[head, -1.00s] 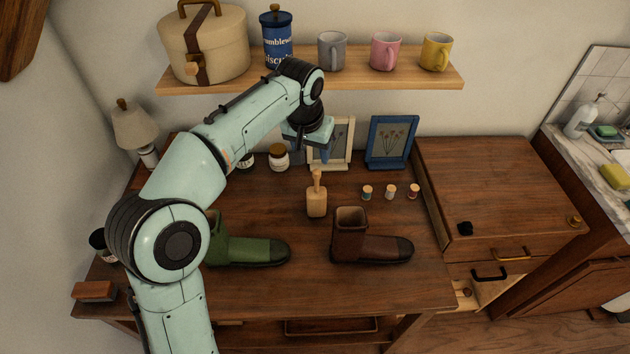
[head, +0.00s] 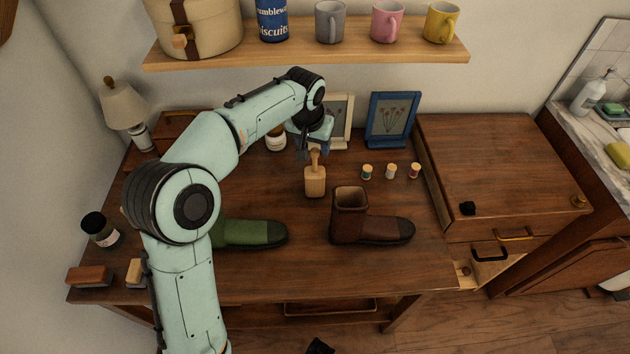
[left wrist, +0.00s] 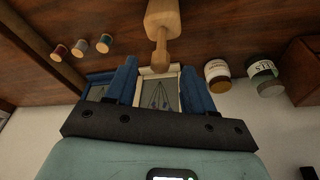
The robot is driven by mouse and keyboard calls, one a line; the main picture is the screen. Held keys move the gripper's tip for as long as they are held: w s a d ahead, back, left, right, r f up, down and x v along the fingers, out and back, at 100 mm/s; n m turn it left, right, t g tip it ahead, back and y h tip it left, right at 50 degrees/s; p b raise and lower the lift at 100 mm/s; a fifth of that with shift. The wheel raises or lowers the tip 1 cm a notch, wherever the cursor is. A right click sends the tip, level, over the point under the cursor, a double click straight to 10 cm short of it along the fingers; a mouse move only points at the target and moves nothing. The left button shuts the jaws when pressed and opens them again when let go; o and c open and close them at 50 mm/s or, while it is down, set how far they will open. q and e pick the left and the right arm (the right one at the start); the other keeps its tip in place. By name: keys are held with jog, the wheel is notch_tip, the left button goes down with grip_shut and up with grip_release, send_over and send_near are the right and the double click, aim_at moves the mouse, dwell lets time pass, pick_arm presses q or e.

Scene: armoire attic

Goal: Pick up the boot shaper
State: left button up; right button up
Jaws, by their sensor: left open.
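The boot shaper (head: 315,181) is a pale wooden block with a thin knobbed handle. It stands upright on the brown desk between the boots and the picture frames. My left gripper (head: 312,150) is just above and behind its handle in the head view. In the left wrist view the gripper (left wrist: 152,85) shows two blue fingers spread apart, and the shaper's handle (left wrist: 160,55) points toward the gap between them. Nothing is held. My right gripper is not in view.
A green boot (head: 255,234) and a brown boot (head: 370,225) stand in front. Several thread spools (head: 391,171) are to the right. Picture frames (head: 392,120) stand behind, under a shelf (head: 300,48) with mugs. A brush (head: 90,276) lies at the front left.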

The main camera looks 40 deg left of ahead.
aim_at(315, 150)
pick_arm(q)
jog(key=x, duration=0.3)
jog(key=shift+f, duration=0.25)
jog(key=shift+d, duration=0.1)
jog(key=shift+c, duration=0.3)
grip_shut()
jog(key=shift+r, duration=0.1)
